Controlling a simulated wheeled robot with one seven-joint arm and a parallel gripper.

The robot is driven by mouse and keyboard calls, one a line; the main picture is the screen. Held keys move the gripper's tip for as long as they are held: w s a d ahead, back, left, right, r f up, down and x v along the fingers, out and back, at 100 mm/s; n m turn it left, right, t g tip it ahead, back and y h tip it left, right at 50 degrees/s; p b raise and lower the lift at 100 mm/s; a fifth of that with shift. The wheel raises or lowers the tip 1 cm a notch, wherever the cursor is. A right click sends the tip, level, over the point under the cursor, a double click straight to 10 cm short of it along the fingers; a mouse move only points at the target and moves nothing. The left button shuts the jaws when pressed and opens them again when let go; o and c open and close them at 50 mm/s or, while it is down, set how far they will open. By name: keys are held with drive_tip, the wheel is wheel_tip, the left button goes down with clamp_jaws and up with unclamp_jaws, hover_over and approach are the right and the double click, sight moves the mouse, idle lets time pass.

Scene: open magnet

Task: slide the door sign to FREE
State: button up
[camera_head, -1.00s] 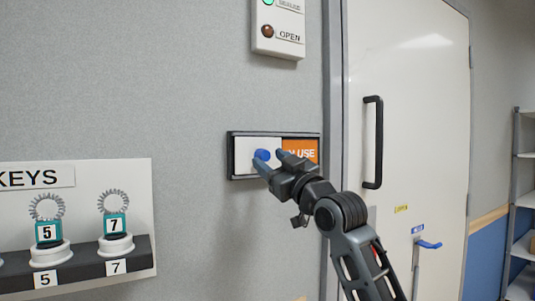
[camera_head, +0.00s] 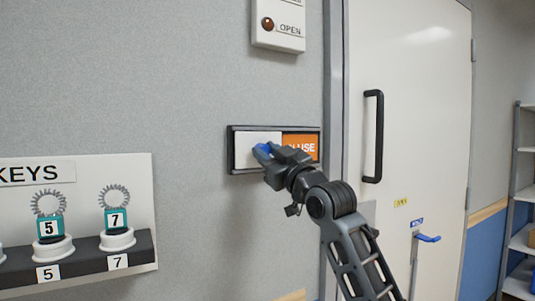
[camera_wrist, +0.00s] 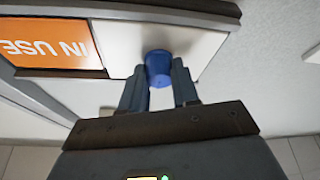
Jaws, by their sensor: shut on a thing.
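The door sign (camera_head: 232,151) is a dark frame on the grey wall, left of the door. Its white sliding panel (camera_head: 244,150) covers the left part, and an orange field reading IN USE (camera_head: 311,147) shows on the right. A blue knob (camera_wrist: 158,68) stands out from the white panel. My gripper (camera_head: 266,152) is at the knob, and in the wrist view its two fingers (camera_wrist: 160,88) are shut on either side of it. In the head view the gripper hides most of the knob and part of the orange field.
A white door (camera_head: 420,100) with a black handle (camera_head: 373,137) is to the right. A lamp box (camera_head: 277,25) marked OPEN hangs above the sign. A KEYS board (camera_head: 100,172) with keys 5 and 7 is at the lower left. Shelves (camera_head: 524,190) stand far right.

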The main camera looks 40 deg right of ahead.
clamp_jaws()
drive_tip(key=shift+s+d+f+b, duration=0.1)
drive_tip(key=shift+s+d+b, duration=0.05)
drive_tip(key=shift+d+b, duration=0.25)
drive_tip(key=s+d+b, duration=0.1)
drive_tip(key=d+b, duration=0.1)
drive_tip(key=d, duration=0.2)
drive_tip(key=s+d+b, duration=0.1)
drive_tip(key=d+b, duration=0.2)
drive_tip(key=d, duration=0.1)
drive_tip(key=s+d+b, duration=0.1)
drive_tip(key=d+b, duration=0.1)
drive_tip(key=d, duration=0.1)
drive_tip(key=shift+s+d+b, duration=0.15)
drive_tip(key=shift+d+b, duration=0.25)
drive_tip(key=shift+s+d, duration=0.15)
drive_tip(key=shift+d, duration=0.15)
drive_tip(key=o, duration=0.9)
unclamp_jaws()
